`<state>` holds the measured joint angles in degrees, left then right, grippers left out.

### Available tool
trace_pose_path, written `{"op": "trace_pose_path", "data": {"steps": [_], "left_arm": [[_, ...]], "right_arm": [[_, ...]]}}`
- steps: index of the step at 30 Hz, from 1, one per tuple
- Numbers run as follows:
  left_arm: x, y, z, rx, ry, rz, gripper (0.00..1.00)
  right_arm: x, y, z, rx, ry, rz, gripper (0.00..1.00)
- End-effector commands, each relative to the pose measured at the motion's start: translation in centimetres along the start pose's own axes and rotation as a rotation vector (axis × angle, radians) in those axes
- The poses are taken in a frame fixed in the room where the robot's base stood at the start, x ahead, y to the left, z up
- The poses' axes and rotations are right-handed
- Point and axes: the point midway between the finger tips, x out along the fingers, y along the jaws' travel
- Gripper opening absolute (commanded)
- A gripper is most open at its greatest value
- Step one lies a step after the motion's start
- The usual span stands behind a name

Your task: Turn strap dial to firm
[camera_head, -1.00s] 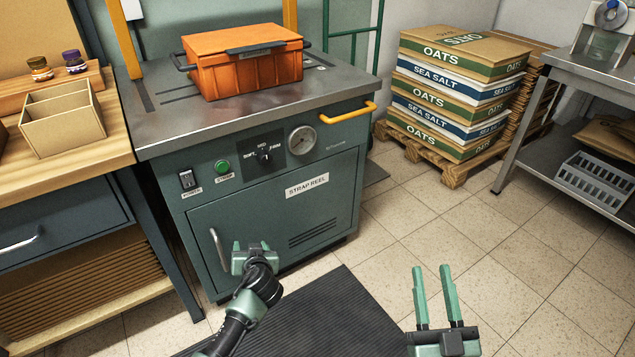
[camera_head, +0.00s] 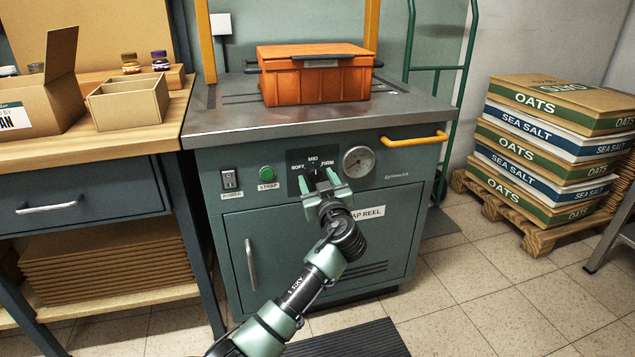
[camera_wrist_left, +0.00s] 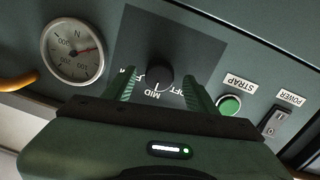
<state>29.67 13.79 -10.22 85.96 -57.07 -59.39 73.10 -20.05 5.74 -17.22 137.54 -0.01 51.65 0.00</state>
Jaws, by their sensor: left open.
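The strap dial (camera_head: 313,170) is a black knob on a dark plate marked SOFT, MID and FIRM, on the front of the green strapping machine (camera_head: 230,198). My left gripper (camera_head: 319,182) is open in front of it, fingers pointing at the plate. In the left wrist view the panel is upside down and the knob (camera_wrist_left: 160,77) shows between the two open fingers (camera_wrist_left: 158,84), with a gap on both sides. Its white mark appears to point at MID. The fingers partly hide FIRM and SOFT there. My right gripper is not in view.
The green STRAP button (camera_head: 267,173) and power switch (camera_head: 229,179) are left of the dial; a round gauge (camera_head: 358,162) is close on its right. A yellow handle (camera_head: 415,140) sticks out further right. An orange crate (camera_head: 316,75) stands on top.

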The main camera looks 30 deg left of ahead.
Motion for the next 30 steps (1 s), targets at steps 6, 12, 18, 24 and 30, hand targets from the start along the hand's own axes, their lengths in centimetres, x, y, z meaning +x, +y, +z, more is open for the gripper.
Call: {"op": "trace_pose_path", "data": {"steps": [6, 12, 18, 24, 30], "left_arm": [[0.91, -0.01, 0.00, 0.000, 0.000, 0.001, 0.57], [0.88, -0.01, 0.02, 0.000, -0.001, 0.001, 0.49], [0.86, -0.01, 0.05, 0.000, -0.001, 0.001, 0.00], [0.84, 0.00, 0.04, 0.012, -0.002, 0.001, 0.00], [0.82, 0.02, -0.03, 0.078, -0.007, 0.000, 0.00]], "right_arm": [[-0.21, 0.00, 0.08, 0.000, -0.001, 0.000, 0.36], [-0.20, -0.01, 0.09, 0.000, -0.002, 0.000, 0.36], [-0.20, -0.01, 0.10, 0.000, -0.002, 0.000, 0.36], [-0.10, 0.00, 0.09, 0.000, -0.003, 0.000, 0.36], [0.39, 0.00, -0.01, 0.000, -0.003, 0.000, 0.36]]}}
